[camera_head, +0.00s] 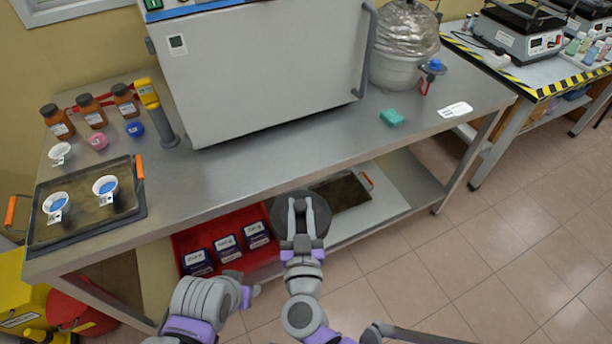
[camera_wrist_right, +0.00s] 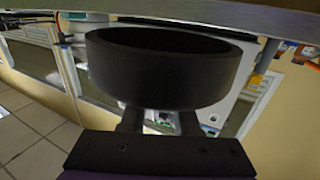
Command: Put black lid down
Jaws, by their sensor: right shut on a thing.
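The black lid (camera_head: 318,222) is a dark round piece in front of the table's front edge. In the right wrist view the black lid (camera_wrist_right: 165,80) shows as a deep, wide ring with a raised rim, close to the camera. My right gripper (camera_head: 301,205) is shut on the lid, and its two fingers cover part of it in the head view. In the right wrist view the fingers (camera_wrist_right: 158,120) meet its lower side. My left gripper (camera_head: 246,290) is low at the front, and its fingers are too unclear to tell whether they are open.
The steel table (camera_head: 235,172) has clear room along its front. A large grey oven (camera_head: 265,75) stands behind. A dark tray (camera_head: 90,228) with two white cups is at left. A red bin (camera_head: 205,235) with dark boxes and another tray (camera_head: 342,192) sit on the lower shelf.

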